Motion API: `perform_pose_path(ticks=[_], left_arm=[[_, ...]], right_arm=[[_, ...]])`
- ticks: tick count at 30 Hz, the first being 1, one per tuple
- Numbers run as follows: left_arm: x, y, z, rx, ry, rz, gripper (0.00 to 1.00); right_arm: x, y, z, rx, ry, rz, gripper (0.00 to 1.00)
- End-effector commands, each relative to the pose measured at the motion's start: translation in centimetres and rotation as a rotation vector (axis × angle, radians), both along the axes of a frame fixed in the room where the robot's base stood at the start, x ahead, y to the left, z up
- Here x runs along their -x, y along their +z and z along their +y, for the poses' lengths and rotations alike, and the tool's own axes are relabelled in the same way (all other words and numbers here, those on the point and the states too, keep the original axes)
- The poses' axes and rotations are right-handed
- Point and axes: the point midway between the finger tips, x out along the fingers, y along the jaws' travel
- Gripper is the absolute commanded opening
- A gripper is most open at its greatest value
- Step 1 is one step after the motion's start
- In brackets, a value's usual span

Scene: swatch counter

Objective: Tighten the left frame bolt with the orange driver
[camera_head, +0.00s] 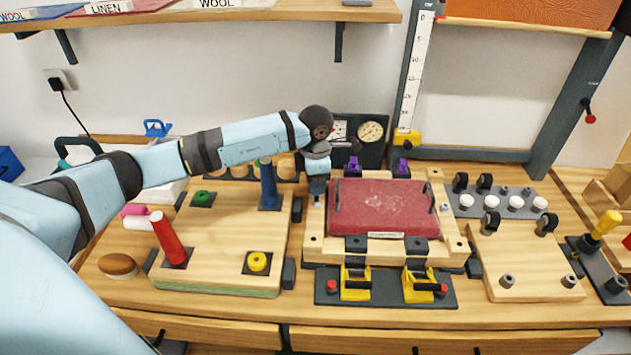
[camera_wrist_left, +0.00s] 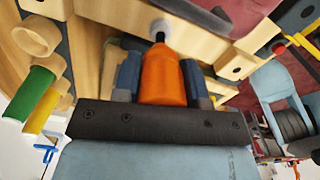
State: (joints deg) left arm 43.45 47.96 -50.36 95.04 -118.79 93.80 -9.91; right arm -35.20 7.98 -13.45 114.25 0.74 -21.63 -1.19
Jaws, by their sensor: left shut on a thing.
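My left gripper (camera_head: 317,180) points down over the left side of the wooden frame (camera_head: 314,228). In the left wrist view my left gripper (camera_wrist_left: 160,88) is shut on the orange driver (camera_wrist_left: 162,72), with a finger on each side of the handle. The driver's dark shaft points at a pale grey round bolt head (camera_wrist_left: 158,27) on the wood. The tip looks at or very close to the bolt; I cannot tell if it is seated. In the head view the gripper hides the driver. My right gripper is not in view.
A dark red panel (camera_head: 380,207) lies inside the frame. Yellow clamps (camera_head: 355,284) stand in front, purple clamps (camera_head: 353,166) behind. A wooden board (camera_head: 222,225) to the left carries upright red (camera_head: 168,240) and blue (camera_head: 268,187) handles. A gauge box (camera_head: 368,140) stands close behind the gripper.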

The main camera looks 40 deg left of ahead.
Motion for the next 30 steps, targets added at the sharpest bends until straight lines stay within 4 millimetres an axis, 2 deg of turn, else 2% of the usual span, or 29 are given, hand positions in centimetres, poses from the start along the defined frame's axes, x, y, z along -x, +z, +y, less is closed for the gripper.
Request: perform_pose_path(ticks=[9,21,25,30], left_arm=[[-0.2,-0.6,0.1,-0.002,-0.498,-0.002,0.18],[-0.3,-0.5,0.1,-0.002,-1.142,-0.001,0.18],[-0.3,-0.3,0.0,0.001,-1.251,0.000,0.18],[-0.3,-0.2,0.0,0.001,-1.271,0.001,0.18]], right_arm=[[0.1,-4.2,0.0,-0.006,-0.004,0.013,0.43],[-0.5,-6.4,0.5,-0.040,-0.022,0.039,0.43],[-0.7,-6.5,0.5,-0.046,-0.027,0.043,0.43],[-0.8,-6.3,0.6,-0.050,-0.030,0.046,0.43]])
